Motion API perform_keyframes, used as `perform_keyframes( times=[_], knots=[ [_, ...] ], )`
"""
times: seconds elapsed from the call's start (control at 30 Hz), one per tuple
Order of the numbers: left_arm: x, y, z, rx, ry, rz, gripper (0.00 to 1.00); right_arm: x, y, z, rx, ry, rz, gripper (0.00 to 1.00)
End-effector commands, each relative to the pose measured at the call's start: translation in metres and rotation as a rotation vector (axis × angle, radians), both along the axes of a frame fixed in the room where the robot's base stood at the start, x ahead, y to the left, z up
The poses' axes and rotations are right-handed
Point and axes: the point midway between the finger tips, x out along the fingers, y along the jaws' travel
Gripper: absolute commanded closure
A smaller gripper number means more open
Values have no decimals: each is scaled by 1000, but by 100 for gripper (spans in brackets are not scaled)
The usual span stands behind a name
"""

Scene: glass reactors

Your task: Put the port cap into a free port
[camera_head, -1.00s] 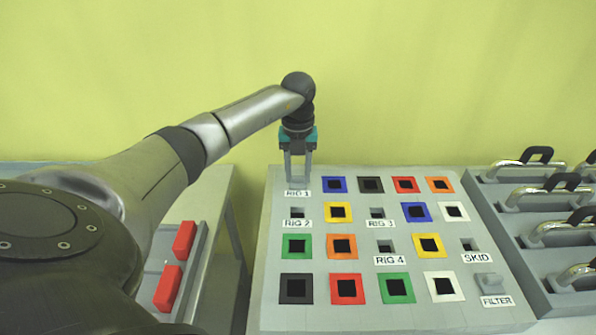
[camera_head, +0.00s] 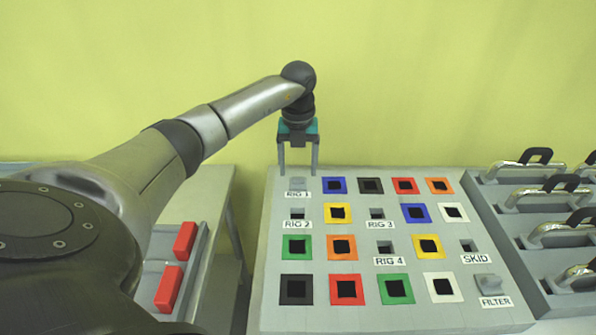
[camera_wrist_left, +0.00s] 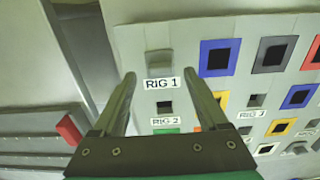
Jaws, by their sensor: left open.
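A grey port cap (camera_head: 297,184) sits in the RIG 1 port at the panel's back left corner. It also shows behind the RIG 1 label in the left wrist view (camera_wrist_left: 159,62). My left gripper (camera_head: 298,172) is open and empty just above this cap, its fingers apart on either side and clear of it. Another grey cap (camera_head: 487,282) sits at FILTER. The small grey ports at RIG 2 (camera_head: 297,213), RIG 3 (camera_head: 377,213), RIG 4 (camera_head: 386,247) and SKID (camera_head: 467,245) show dark, empty openings. My right gripper is not in view.
The grey panel (camera_head: 270,240) also has several colour-framed square openings. Racks with metal handles (camera_head: 520,168) stand at the right. Two red blocks (camera_head: 184,240) sit in a grey holder at the left. The air above the panel is clear.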

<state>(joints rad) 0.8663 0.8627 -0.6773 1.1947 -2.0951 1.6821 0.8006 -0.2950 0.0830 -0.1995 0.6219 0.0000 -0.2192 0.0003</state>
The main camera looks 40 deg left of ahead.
Motion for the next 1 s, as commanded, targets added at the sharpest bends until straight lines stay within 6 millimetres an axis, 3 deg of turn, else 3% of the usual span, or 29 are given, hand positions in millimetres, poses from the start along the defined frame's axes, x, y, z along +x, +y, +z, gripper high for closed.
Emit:
perform_keyframes(
  times=[0.3, 0.5, 0.7, 1.0],
  knots=[
    [1, 0, 81, 1, -4, 0, 24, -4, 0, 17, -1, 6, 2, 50],
    [0, 0, 114, 0, -1, 0, 24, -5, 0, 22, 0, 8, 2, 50],
    [0, 0, 126, -1, 1, 0, 24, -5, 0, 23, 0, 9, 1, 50],
    [0, 0, 127, -1, 1, 0, 24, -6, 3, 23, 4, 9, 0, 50]
  ],
)
